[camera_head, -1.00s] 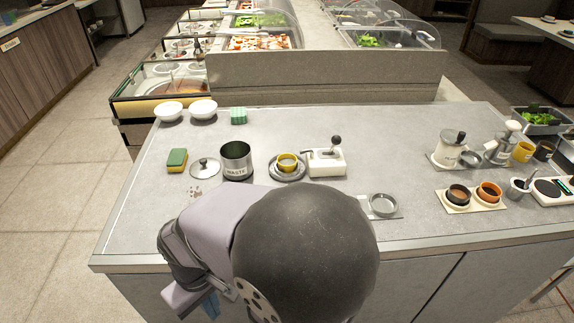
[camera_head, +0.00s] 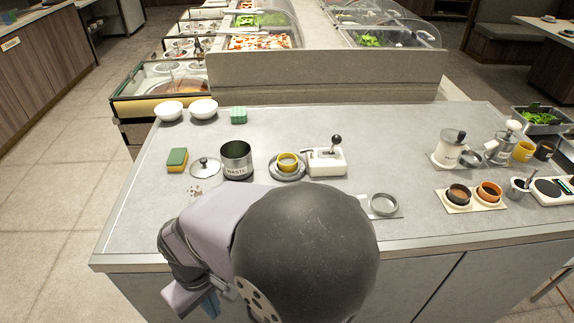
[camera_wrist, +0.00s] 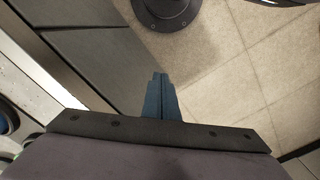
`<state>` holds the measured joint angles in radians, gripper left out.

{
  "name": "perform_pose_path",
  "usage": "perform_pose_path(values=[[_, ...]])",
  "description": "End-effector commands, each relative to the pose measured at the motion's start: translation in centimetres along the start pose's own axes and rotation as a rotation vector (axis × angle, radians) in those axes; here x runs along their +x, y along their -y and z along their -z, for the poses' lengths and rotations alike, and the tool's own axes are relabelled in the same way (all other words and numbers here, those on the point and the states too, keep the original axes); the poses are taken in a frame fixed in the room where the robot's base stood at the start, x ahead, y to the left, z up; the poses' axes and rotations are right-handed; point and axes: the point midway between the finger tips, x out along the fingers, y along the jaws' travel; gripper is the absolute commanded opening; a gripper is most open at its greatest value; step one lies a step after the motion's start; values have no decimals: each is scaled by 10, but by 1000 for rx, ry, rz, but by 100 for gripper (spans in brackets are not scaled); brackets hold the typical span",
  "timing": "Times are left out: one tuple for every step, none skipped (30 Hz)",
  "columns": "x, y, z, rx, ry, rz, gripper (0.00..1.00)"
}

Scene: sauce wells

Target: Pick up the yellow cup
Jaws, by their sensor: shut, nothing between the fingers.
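A small yellow cup (camera_head: 287,163) stands upright on a dark round saucer (camera_head: 273,171) in the middle of the counter, between the waste canister and a white lever box. Another yellow cup (camera_head: 523,152) stands at the right end of the counter. My gripper (camera_head: 210,304) hangs low at the counter's near side, well away from both cups, partly hidden by my arm. In the wrist view my gripper (camera_wrist: 160,78) has its blue fingers together and empty, pointing at the tiled floor.
A waste canister (camera_head: 237,160) stands close left of the saucer, and the white lever box (camera_head: 326,163) close right. A lid (camera_head: 205,167), a sponge (camera_head: 177,160) and two white bowls (camera_head: 186,110) are further left. The counter right of centre has bare room.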

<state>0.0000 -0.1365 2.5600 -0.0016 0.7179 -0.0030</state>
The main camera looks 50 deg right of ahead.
Motion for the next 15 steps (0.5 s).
perform_pose_path(values=[[0, 0, 0, 0, 0, 0, 0], [0, 0, 0, 0, 0, 0, 5], [0, 0, 0, 0, 0, 0, 14], [0, 0, 0, 0, 0, 0, 22], [0, 0, 0, 0, 0, 0, 29], [0, 0, 0, 0, 0, 0, 38], [0, 0, 0, 0, 0, 0, 45], [0, 0, 0, 0, 0, 0, 53], [0, 0, 0, 0, 0, 0, 55], [0, 0, 0, 0, 0, 0, 55], [0, 0, 0, 0, 0, 0, 55], [0, 0, 0, 0, 0, 0, 55], [0, 0, 0, 0, 0, 0, 55], [0, 0, 0, 0, 0, 0, 55], [0, 0, 0, 0, 0, 0, 55]])
